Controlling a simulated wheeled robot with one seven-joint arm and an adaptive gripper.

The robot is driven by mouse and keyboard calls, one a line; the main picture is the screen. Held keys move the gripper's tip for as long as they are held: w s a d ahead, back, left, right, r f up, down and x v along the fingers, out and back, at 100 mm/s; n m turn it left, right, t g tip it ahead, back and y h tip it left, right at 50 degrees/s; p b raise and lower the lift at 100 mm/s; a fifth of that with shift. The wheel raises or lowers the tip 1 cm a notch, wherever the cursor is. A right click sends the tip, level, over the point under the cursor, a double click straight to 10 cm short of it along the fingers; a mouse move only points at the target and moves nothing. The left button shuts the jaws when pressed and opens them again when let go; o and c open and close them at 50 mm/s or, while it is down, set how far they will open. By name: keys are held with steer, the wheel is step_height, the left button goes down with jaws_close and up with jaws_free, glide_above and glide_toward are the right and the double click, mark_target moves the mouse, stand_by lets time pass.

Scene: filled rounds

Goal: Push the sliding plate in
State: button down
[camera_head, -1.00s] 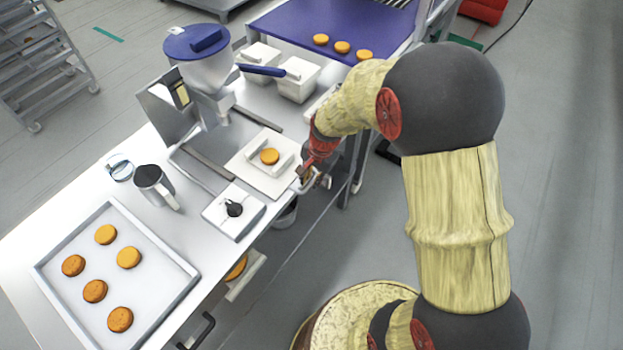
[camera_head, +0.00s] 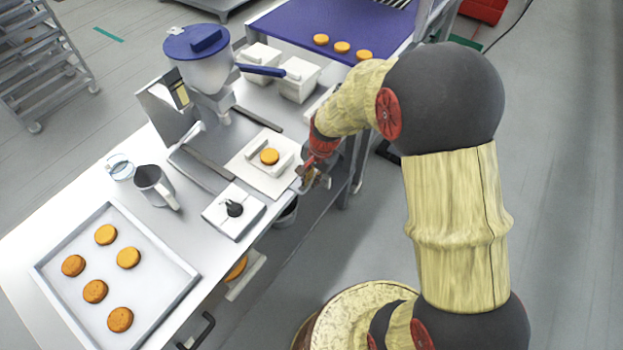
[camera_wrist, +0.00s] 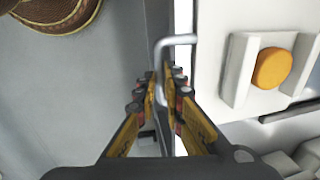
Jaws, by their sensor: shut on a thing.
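The sliding plate (camera_head: 256,180) is a flat white plate on the steel bench. Two white blocks on it flank a round orange-brown cake (camera_head: 270,156). In the wrist view the plate (camera_wrist: 208,70) is at the right, with the cake (camera_wrist: 272,68) between the blocks. A grey bar handle (camera_wrist: 178,40) sticks out from the plate's front edge. My gripper (camera_wrist: 164,82) is shut on this handle, its fingers on either side of the bar. In the head view my gripper (camera_head: 308,182) is at the plate's front right edge, and the handle is mostly hidden.
A filling hopper with a blue lid (camera_head: 196,42) stands behind the plate. A white box with a black knob (camera_head: 234,212) is at the left, near a metal jug (camera_head: 155,186) and a tray (camera_head: 150,290) of several cakes. A blue belt (camera_head: 290,22) is at the back.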

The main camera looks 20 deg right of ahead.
mark_target(265, 150)
steer(key=w+a+p, duration=0.1)
steer(key=w+a, duration=0.2)
steer(key=w, duration=0.2)
steer(key=w+a+p, duration=0.2)
steer(key=w+a, duration=0.2)
steer(key=w+a+p, duration=0.2)
steer(key=w+a, duration=0.1)
steer(key=w, duration=0.2)
steer(key=shift+w+a, duration=0.35)
steer(key=shift+w, duration=0.1)
steer(key=shift+r, duration=0.1)
steer(key=c, duration=2)
jaws_free()
steer(key=shift+w+a, duration=0.1)
steer(key=shift+a, duration=0.05)
steer(key=shift+o, duration=0.6)
step_height(265, 150, up, 12)
steer(key=s+d, duration=0.1)
steer(key=s, duration=0.1)
steer(key=shift+d+f, duration=0.2)
